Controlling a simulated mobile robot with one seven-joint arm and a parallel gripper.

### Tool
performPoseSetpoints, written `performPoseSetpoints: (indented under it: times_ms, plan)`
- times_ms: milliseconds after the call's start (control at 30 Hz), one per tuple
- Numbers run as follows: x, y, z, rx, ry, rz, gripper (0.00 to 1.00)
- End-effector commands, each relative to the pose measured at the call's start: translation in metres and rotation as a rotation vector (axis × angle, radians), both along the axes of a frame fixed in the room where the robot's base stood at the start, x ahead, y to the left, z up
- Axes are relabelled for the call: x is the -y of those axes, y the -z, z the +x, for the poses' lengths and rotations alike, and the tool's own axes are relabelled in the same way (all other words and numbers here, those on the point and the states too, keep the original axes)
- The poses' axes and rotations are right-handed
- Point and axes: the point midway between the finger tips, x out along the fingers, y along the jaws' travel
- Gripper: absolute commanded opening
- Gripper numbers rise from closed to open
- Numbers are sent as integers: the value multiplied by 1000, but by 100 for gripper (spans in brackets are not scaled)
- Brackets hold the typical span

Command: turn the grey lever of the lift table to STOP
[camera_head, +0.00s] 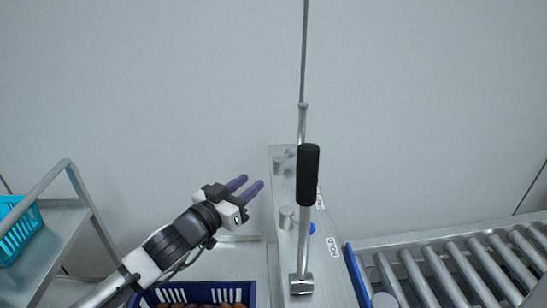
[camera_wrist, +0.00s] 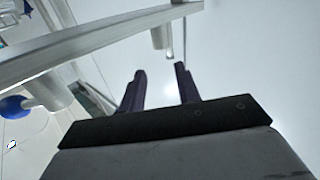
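A second label (camera_head: 320,200) higher up is mostly hidden by the lever and unreadable. My gripper (camera_head: 253,186) is left of the grip, apart from it, its two purple fingers pointing towards the housing. In the wrist view the fingers (camera_wrist: 160,85) stand apart with nothing between them.
Short grey pegs (camera_head: 287,217) stick out of the housing near my gripper. A blue knob (camera_head: 312,228) is partly behind the lever. A roller conveyor (camera_head: 450,262) is at right. A blue crate (camera_head: 247,290) sits below my gripper, and a teal basket (camera_head: 18,228) on a rack at left.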

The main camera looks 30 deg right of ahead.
Motion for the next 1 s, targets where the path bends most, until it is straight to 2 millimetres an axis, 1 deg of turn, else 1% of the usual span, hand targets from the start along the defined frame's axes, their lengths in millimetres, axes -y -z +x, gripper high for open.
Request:
performPoseSetpoints:
  times_ms: [33, 133, 267, 500, 700, 833, 1000]
  plan:
    - [1, 4, 1, -13, -1, 6, 33]
    - [7, 5, 3, -19, 0, 6, 33]
    - [24, 3, 10, -19, 3, 3, 33]
    - [68, 2, 29, -17, 3, 4, 33]
    - [100, 3, 44, -17, 2, 4, 33]
    - [115, 3, 51, -15, 1, 5, 33]
    - [124, 5, 56, -15, 0, 6, 33]
